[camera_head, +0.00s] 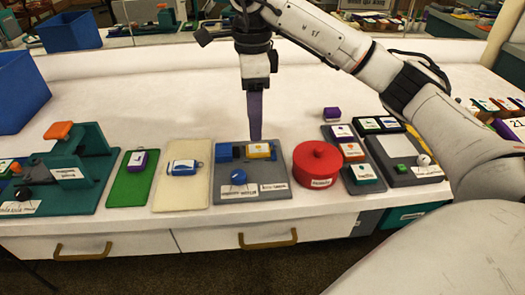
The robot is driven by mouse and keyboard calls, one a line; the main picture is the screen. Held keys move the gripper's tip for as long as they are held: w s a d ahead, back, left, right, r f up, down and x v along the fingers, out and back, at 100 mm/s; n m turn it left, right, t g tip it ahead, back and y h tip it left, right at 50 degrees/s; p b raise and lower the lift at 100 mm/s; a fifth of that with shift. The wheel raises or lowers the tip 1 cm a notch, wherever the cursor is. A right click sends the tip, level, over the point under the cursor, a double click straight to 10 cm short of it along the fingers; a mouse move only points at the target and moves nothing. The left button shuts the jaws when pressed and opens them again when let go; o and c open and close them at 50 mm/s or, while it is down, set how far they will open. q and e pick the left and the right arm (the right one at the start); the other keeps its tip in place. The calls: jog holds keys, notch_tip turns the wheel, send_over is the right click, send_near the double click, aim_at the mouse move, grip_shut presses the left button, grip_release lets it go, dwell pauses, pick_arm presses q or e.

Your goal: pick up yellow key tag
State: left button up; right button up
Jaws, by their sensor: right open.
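The yellow key tag (264,151), a small yellow block with a white label, lies on the grey board (225,196) near the board's far right corner. My right gripper (255,137) points straight down with its fingertips close to the tag's far edge. It is open and empty, seen edge-on, so the gap between its fingers is hard to see. Whether the fingertips touch the tag cannot be told. My left gripper is not in view.
A cream board (182,196) with a blue tag lies to the left. The white table behind is mostly clear.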

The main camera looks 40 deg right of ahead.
aim_at(256, 148)
jog(key=shift+s+d+f, duration=0.1)
jog(key=shift+f, duration=0.65)
jog(key=f, duration=0.3)
jog(key=f+b, duration=0.1)
jog(key=f, duration=0.1)
jog(key=shift+s, duration=0.3)
jog(key=shift+c, duration=0.3)
jog(key=c, duration=1.2)
jog(key=shift+r, duration=0.15)
